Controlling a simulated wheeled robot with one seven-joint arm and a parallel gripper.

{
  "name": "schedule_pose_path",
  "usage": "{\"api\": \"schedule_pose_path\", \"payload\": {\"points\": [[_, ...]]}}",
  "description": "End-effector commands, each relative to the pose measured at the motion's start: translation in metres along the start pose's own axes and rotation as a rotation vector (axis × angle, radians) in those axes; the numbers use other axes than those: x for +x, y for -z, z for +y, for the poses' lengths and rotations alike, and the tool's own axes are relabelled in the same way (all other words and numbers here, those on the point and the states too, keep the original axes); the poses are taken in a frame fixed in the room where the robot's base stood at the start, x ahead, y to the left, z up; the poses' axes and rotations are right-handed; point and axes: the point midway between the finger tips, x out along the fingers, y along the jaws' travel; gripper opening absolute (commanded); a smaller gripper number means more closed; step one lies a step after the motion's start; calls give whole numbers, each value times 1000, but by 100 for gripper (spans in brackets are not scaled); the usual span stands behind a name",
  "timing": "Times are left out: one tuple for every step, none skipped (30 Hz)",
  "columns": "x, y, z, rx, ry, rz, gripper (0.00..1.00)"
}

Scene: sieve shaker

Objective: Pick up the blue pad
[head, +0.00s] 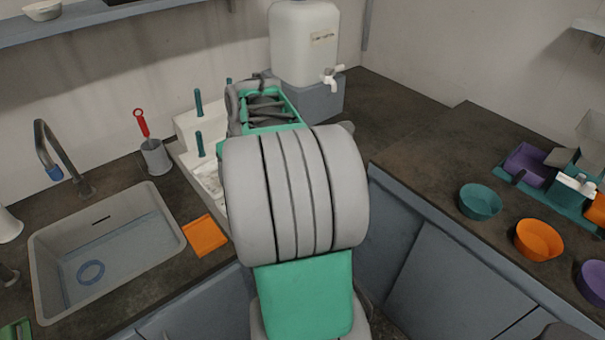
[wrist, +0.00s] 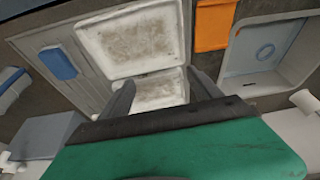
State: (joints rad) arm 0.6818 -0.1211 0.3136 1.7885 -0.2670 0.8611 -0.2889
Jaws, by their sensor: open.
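The blue pad (wrist: 58,63) shows in the wrist view, at the left, against a grey panelled surface. I cannot make it out in the head view, where my arm covers the middle. My gripper (wrist: 160,88) is open and empty in the wrist view. Its two dark fingers point over a white tray-like piece with a stained face, and the blue pad is to the left, apart from the fingers. In the head view my arm hides the fingertips.
An orange pad (head: 205,235) lies beside the sink (head: 105,250); it also shows in the wrist view (wrist: 215,25). A white rack (head: 195,130) with teal pegs and a water container (head: 305,45) stand behind. Bowls (head: 480,201) are on the right counter.

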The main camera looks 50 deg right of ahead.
Motion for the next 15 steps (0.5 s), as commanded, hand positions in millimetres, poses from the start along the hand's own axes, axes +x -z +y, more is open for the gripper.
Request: {"api": "schedule_pose_path", "payload": {"points": [[16, -4, 62, 48, -11, 5, 76], [22, -6, 93, 60, -17, 15, 76], [28, -12, 130, 74, -25, 27, 76], [32, -19, 154, 84, -30, 34, 76], [34, -25, 175, 90, -35, 41, 76], [37, -33, 197, 98, -42, 50, 76], [38, -38, 210, 102, -46, 54, 76], [40, -43, 219, 105, -49, 58, 76], [42, -46, 227, 106, -50, 60, 76], [44, -47, 230, 105, -51, 62, 76], [47, -47, 232, 105, -52, 64, 76], [53, -47, 232, 105, -51, 64, 76], [57, -47, 232, 105, -51, 63, 76], [61, -46, 232, 105, -51, 62, 76], [66, -46, 232, 106, -51, 63, 76]]}}
